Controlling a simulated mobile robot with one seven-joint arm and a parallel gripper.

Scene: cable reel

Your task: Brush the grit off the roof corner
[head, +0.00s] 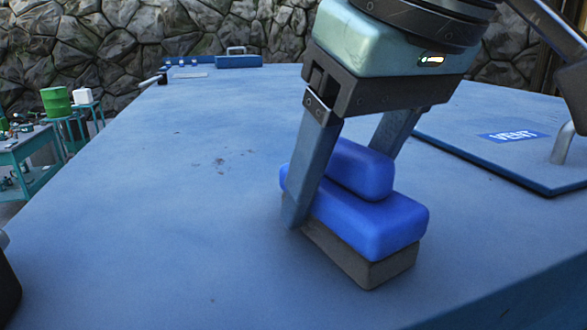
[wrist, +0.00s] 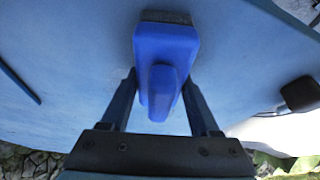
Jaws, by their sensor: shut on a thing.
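My gripper (head: 345,170) is shut on a blue brush (head: 375,220), a block with a raised grip on top and a dark grey bristle pad below. One finger is in front of the brush and the other behind it in the head view. The brush also shows between the fingers in the wrist view (wrist: 167,55). It is close to the blue roof (head: 130,230); I cannot tell if the pad touches it. Small dark grit specks (head: 222,162) lie on the roof left of and beyond the brush.
A raised hatch panel marked VENT (head: 513,137) with a metal handle (head: 562,145) is at the right. A blue box with a handle (head: 238,61) sits at the far edge. The roof's left edge drops toward a teal bench (head: 30,145). The roof's left middle is mostly clear.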

